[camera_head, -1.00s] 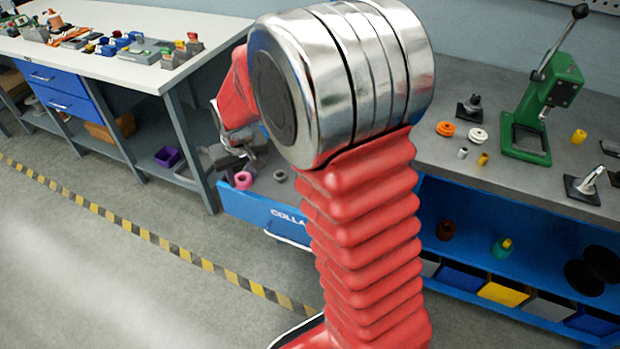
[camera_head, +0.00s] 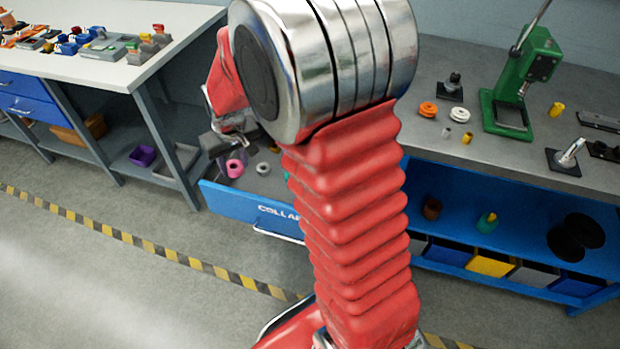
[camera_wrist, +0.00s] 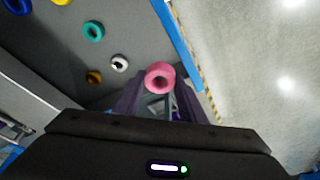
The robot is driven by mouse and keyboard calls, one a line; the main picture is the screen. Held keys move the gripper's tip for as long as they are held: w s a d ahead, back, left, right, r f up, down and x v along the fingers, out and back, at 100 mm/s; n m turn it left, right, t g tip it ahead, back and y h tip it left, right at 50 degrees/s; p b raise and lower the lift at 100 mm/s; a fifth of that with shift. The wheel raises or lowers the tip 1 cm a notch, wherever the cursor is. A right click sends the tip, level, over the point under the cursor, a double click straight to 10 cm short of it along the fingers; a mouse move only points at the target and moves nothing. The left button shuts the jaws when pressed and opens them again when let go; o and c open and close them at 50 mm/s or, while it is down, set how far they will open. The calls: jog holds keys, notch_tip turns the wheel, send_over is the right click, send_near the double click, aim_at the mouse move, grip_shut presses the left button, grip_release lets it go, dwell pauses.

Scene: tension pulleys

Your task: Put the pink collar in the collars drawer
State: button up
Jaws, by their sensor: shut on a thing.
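The pink collar (camera_head: 235,168) is held at the tips of my gripper (camera_head: 229,152). In the wrist view the pink collar (camera_wrist: 160,76) shows its hole and sits between the dark fingers (camera_wrist: 157,98). The collars drawer (camera_head: 246,206) is pulled open, its blue front partly hidden by my arm. In the wrist view the collar appears over the drawer floor, close to the blue drawer wall (camera_wrist: 183,50). I cannot tell its height above the floor.
A white collar (camera_wrist: 119,63), a teal collar (camera_wrist: 94,31) and a brown collar (camera_wrist: 94,78) lie in the drawer, with yellow and blue ones at the picture edge. A green press (camera_head: 522,85) stands on the grey bench. A purple bin (camera_head: 143,155) sits at left.

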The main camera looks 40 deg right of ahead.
jog(key=s+d+f, duration=0.2)
jog(key=s+d, duration=0.5)
jog(key=d, duration=0.5)
jog(key=s+d+f+m, duration=0.1)
jog(key=s+d+f, duration=0.2)
jog(key=s+d, duration=0.5)
jog(key=d, duration=0.3)
jog(key=shift+s+d, duration=0.25)
jog(key=shift+d, duration=0.15)
jog(key=shift+f, duration=0.1)
jog(key=shift+f, duration=2.95)
jog(key=shift+f, duration=2.05)
